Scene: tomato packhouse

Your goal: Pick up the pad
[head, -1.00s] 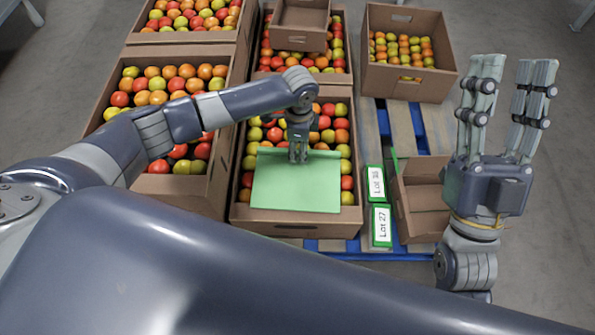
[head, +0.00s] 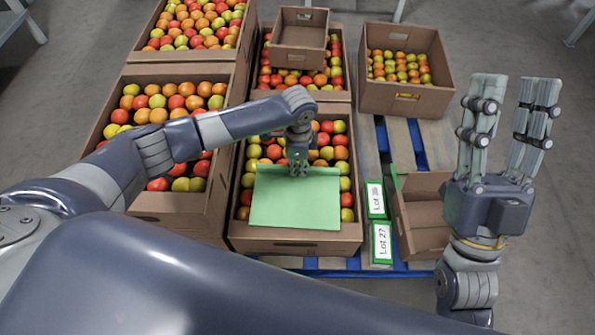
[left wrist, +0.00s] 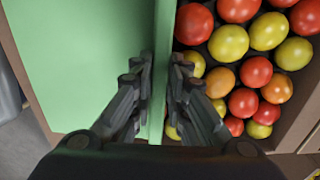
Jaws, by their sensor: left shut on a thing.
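The green pad (head: 296,203) is a flat sheet over the front part of the middle front tomato crate (head: 290,240). My left gripper (head: 298,170) is shut on the pad's far edge, from above. In the left wrist view the pad (left wrist: 80,60) fills the left side, and a raised green edge runs between the two fingers of my left gripper (left wrist: 160,85). I cannot tell whether the pad still touches the tomatoes or crate rim. My right gripper (head: 512,115) points up at the right, open and empty, its fingers well apart.
Tomato crates stand to the left (head: 212,195) and behind, one with a small empty box (head: 298,58) on it. At right are a part-filled carton (head: 405,98), a small open carton (head: 420,238) and two lot signs (head: 381,243) on a blue pallet. Grey floor lies beyond.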

